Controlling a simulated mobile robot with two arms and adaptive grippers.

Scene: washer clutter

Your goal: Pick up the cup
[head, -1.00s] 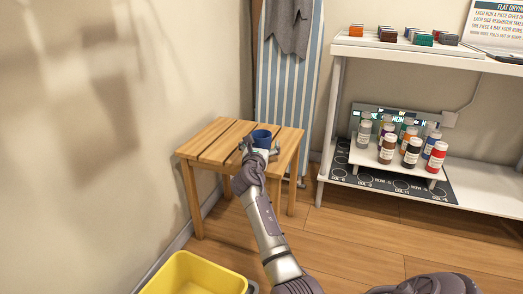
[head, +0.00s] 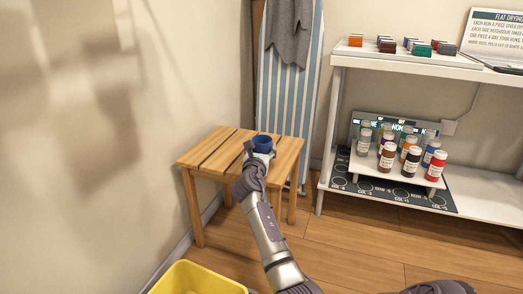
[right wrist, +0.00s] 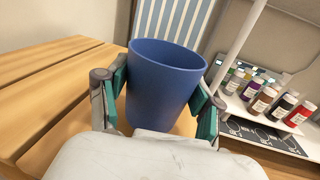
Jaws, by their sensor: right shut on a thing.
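The blue cup (head: 262,143) is at the wooden slatted stool (head: 208,150) in the head view. It stands upright and open at the top in the right wrist view (right wrist: 164,85). My right gripper (head: 260,155) is shut on the cup, with one finger pad on each side of its wall, as the right wrist view shows (right wrist: 160,102). The cup's base is hidden behind the gripper, so I cannot tell whether it touches the stool top. My left gripper is not in view.
A yellow bin (head: 195,279) stands on the floor in front of the stool. A striped ironing board (head: 285,100) leans behind it. A white shelf (head: 480,180) at the right holds several bottles (head: 410,160) and small coloured blocks. The wall is close on the left.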

